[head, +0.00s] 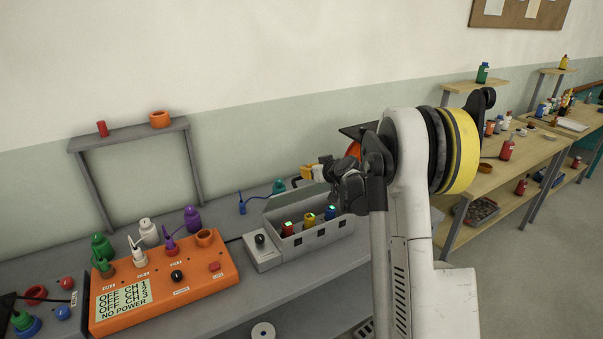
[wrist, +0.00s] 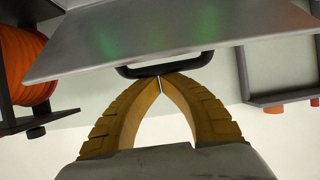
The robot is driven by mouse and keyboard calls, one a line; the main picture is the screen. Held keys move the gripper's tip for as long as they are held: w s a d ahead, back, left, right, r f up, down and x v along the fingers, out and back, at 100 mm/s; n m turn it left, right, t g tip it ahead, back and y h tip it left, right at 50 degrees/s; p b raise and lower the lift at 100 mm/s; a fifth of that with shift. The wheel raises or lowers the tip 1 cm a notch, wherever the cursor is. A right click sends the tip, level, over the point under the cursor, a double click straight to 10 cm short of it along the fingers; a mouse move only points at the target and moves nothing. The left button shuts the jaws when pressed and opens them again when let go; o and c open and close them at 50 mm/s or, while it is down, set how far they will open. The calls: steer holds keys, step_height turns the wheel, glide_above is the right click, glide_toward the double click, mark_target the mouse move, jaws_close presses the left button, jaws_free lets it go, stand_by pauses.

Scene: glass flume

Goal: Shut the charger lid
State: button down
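A black handle (wrist: 165,71) sits on the lid's edge. My gripper (wrist: 162,80) has its tan fingertips together at the handle bar, which runs across them; contact is unclear. In the head view my gripper (head: 301,178) is over the charger's rear, partly hidden by my arm.
An orange control box (head: 165,285) with plugs stands left of the charger. A grey module with a black knob (head: 261,241) adjoins the charger's left end. An orange reel (wrist: 28,70) on a black frame is close by. A grey shelf (head: 130,135) rises behind.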

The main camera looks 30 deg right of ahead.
mark_target(315, 185)
steer(key=shift+t, duration=0.6)
steer(key=s+f+b, duration=0.1)
steer(key=s, duration=0.1)
steer(key=s+f+b, duration=0.2)
steer(key=s, duration=0.1)
steer(key=shift+s+d, duration=0.1)
steer(key=shift+s, duration=0.25)
steer(key=s+f+b, duration=0.5)
steer(key=shift+f, duration=0.35)
